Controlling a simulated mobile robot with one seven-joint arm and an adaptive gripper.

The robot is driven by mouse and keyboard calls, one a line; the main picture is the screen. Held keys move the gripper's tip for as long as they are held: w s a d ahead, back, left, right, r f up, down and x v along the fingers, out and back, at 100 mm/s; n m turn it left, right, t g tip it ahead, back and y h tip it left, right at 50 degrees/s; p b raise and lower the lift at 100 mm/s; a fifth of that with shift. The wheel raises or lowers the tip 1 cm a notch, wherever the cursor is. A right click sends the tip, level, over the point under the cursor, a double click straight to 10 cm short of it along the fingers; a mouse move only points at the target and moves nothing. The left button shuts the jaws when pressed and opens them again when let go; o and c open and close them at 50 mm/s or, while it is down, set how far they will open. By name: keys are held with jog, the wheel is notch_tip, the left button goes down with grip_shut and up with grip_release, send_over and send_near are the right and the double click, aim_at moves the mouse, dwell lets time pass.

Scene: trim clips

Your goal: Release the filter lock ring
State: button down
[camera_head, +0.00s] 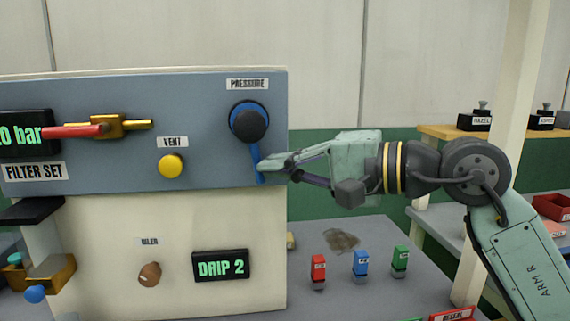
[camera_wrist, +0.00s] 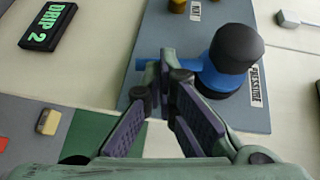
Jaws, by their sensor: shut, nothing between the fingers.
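My gripper (camera_head: 266,165) is shut and empty, with its fingertips beside the lower end of a blue lever (camera_head: 256,160). The lever hangs down from the dark round knob (camera_head: 249,123) labelled PRESSURE on the grey-blue panel (camera_head: 205,110). In the wrist view the fingertips (camera_wrist: 170,72) overlap the blue lever (camera_wrist: 146,53); I cannot tell if they touch it. The FILTER SET label (camera_head: 34,171) sits at the panel's left, below a display (camera_head: 22,134) reading "0 bar", cut by the frame edge. I cannot pick out a filter lock ring for certain.
A red-handled brass valve (camera_head: 105,127), yellow VENT button (camera_head: 170,166) and brown knob (camera_head: 149,273) are on the unit. A display (camera_head: 220,265) reads DRIP 2. A brass part (camera_head: 50,274) sticks out lower left. Red (camera_head: 318,270), blue (camera_head: 361,264) and green (camera_head: 400,260) pieces stand on the bench.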

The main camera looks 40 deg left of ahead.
jog(key=b, duration=0.2)
jog(key=a+f+y+b, duration=0.1)
jog(key=shift+s+f+g+b, duration=0.15)
jog(key=shift+s+g+b, duration=0.15)
jog(key=shift+s+b, duration=0.1)
jog(key=shift+s+a+r+m+y+b, duration=0.25)
jog(key=shift+m+b, duration=0.25)
jog(key=shift+b, duration=0.6)
jog(key=shift+d, duration=0.1)
